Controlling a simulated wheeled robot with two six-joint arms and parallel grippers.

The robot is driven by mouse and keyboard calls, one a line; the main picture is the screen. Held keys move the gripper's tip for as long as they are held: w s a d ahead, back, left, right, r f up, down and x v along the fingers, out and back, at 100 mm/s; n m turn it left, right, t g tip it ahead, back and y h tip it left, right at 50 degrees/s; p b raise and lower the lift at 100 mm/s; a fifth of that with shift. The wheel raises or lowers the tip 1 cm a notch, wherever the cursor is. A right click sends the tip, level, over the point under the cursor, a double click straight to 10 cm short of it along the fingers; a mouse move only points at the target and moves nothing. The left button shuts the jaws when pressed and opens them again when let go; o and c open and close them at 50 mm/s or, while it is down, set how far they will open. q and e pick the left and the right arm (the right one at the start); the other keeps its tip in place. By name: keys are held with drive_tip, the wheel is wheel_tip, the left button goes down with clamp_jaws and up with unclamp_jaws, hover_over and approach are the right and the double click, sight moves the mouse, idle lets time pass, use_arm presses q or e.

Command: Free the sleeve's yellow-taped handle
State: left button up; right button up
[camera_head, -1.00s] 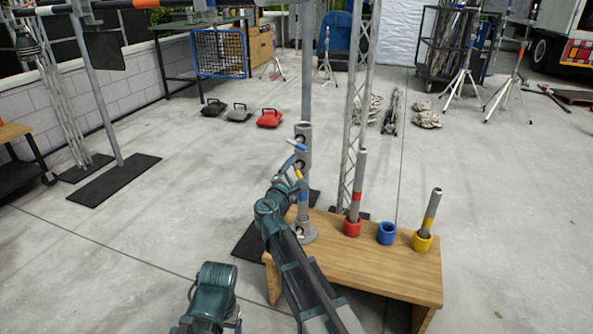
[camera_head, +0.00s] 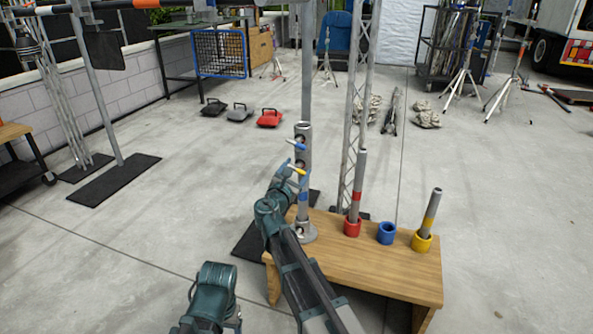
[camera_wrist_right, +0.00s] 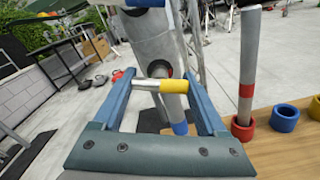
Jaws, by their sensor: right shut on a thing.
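The grey upright sleeve (camera_head: 304,215) stands at the left end of a wooden bench. A blue-taped handle (camera_head: 296,145) sticks out near its top. The yellow-taped handle (camera_head: 297,170) is below it. In the right wrist view, the yellow-taped handle (camera_wrist_right: 172,86) spans the gap between my right gripper's blue fingers, in front of the sleeve (camera_wrist_right: 165,45). My right gripper (camera_head: 290,178) is shut on this handle; it also shows in the right wrist view (camera_wrist_right: 162,95). I cannot tell whether the handle still joins the sleeve. My left gripper is out of view.
The wooden bench (camera_head: 350,263) carries a red cup (camera_head: 352,229) and a yellow cup (camera_head: 421,242), each holding a grey tube, and an empty blue cup (camera_head: 386,234). A lattice truss (camera_head: 357,130) rises just behind. Open concrete floor lies to the left.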

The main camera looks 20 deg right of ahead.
idle(0.4)
drive_tip(key=o, duration=1.3)
drive_tip(key=shift+s, duration=0.1)
